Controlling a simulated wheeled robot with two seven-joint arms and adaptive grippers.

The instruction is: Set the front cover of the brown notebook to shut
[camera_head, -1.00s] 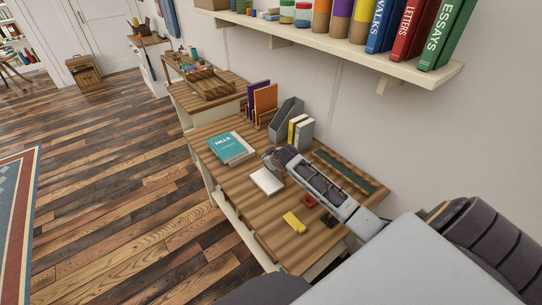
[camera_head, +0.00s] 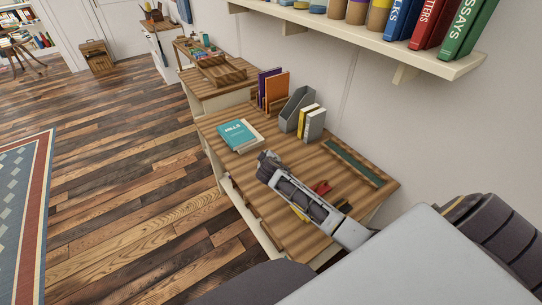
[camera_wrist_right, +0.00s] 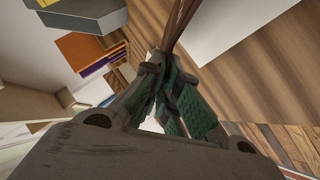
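The white pages (camera_wrist_right: 235,22) of the notebook lie over the plank desk in the right wrist view. A thin brown strip (camera_wrist_right: 182,24), apparently the notebook's cover seen nearly edge-on, rises beside them and runs down to the fingertips of my right gripper (camera_wrist_right: 167,66). The green-padded fingers are close together at the tips. I cannot tell whether the strip is between the tips or just behind them. In the head view my right gripper (camera_head: 266,166) is over the desk and hides the notebook. My left gripper is not in view.
On the desk (camera_head: 217,128) a teal book (camera_head: 236,135) lies beyond the gripper. A grey file holder (camera_head: 296,108) and upright books (camera_head: 314,125) stand at the wall side. A red item (camera_head: 322,188) lies close to my right arm. A shelf (camera_head: 400,55) overhangs the desk.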

